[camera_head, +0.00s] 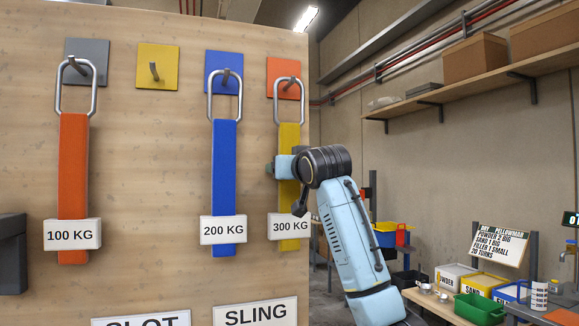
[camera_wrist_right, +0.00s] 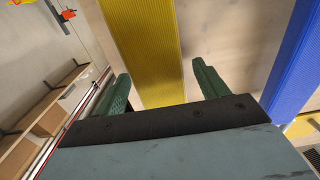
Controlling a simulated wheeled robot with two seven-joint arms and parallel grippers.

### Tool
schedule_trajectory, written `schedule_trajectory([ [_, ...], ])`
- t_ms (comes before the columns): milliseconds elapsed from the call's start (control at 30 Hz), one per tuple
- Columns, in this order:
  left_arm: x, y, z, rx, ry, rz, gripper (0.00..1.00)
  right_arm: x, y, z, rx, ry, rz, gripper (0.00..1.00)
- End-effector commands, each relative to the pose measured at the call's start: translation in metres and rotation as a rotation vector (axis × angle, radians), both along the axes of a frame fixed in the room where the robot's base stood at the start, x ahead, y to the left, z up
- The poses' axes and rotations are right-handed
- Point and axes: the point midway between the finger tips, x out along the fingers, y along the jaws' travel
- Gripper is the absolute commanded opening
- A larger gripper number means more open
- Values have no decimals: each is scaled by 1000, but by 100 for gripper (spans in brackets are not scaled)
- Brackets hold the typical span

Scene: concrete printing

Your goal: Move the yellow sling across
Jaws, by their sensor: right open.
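The yellow sling (camera_head: 289,200) hangs by its metal loop from the hook on the orange plate (camera_head: 288,67), with a 300 KG tag (camera_head: 289,227). My right gripper (camera_head: 272,168) is at the sling's upper part. In the right wrist view the open fingers (camera_wrist_right: 163,80) stand on either side of the yellow strap (camera_wrist_right: 145,45), with gaps beside it. The hook on the yellow plate (camera_head: 157,54) is empty. My left gripper is not in view.
The orange sling (camera_head: 73,170) hangs on the grey plate's hook, and the blue sling (camera_head: 224,170) on the blue plate's hook. The wooden board (camera_head: 150,180) bears them all. A table with boxes and a green bin (camera_head: 479,309) stands at the right.

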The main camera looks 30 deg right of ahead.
Motion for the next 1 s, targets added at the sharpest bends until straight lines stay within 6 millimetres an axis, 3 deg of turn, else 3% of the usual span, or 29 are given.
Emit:
schedule_trajectory([
  [233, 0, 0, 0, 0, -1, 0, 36, 0, 0, 0, 0, 0, 0, 70],
  [700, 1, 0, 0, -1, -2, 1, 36, 0, 0, 0, 0, -1, 0, 10],
  [1000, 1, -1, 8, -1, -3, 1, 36, -1, 0, 10, 0, -5, 0, 10],
])
